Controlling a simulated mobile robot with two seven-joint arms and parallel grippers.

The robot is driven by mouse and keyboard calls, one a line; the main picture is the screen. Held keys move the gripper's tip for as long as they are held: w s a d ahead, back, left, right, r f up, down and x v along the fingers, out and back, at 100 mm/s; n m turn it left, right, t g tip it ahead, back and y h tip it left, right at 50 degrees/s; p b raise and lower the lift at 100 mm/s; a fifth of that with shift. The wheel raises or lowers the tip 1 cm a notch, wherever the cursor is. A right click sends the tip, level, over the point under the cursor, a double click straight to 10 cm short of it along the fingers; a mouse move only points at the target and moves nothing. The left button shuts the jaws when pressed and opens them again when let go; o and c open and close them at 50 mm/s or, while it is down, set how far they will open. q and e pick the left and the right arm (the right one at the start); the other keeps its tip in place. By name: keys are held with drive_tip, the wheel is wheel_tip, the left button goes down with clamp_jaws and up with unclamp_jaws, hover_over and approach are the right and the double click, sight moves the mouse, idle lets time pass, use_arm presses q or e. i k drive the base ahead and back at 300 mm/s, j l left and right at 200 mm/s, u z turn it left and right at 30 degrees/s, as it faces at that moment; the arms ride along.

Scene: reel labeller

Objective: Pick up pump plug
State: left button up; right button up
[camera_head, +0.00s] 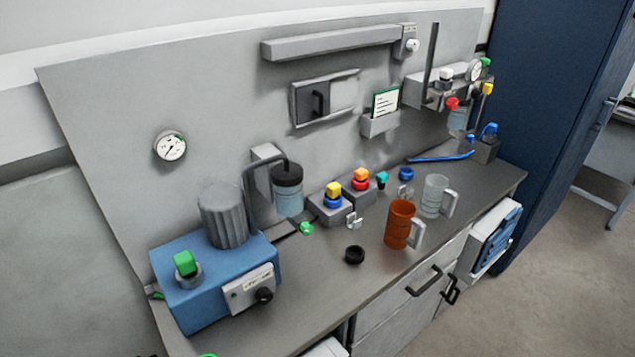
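The blue pump (208,283) stands at the left end of the grey bench, with a ribbed grey cylinder on top. A green plug-like block (185,263) sits upright in a round grey port on the pump's top. A smaller green piece (306,228) lies on the bench near the bottle; I cannot tell which green part is the pump plug. Neither of my grippers can be made out. A bit of green shows at the bottom edge, too cut off to identify.
A hose-fed bottle (288,192) stands behind the pump's right side. A black cap (355,255), a brown mug (399,224) and a clear mug (433,196) stand along the bench. The bench front (310,310) is clear. A gauge (171,147) hangs on the back panel.

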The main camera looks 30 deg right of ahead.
sight(333, 189)
drive_tip(key=l+u, duration=0.15)
drive_tip(key=u, duration=0.4)
drive_tip(key=l+u, duration=0.25)
drive_tip(key=k+l+u, duration=0.2)
drive_tip(key=l, duration=0.2)
drive_tip(key=k+l+u, duration=0.1)
drive_tip(key=l+u, duration=0.15)
drive_tip(key=k+l, duration=0.15)
drive_tip(key=l, duration=0.2)
drive_tip(key=k+l+u, duration=0.1)
drive_tip(key=l, duration=0.3)
drive_tip(key=k+l, duration=0.2)
drive_tip(key=l, duration=0.15)
drive_tip(key=u, duration=0.05)
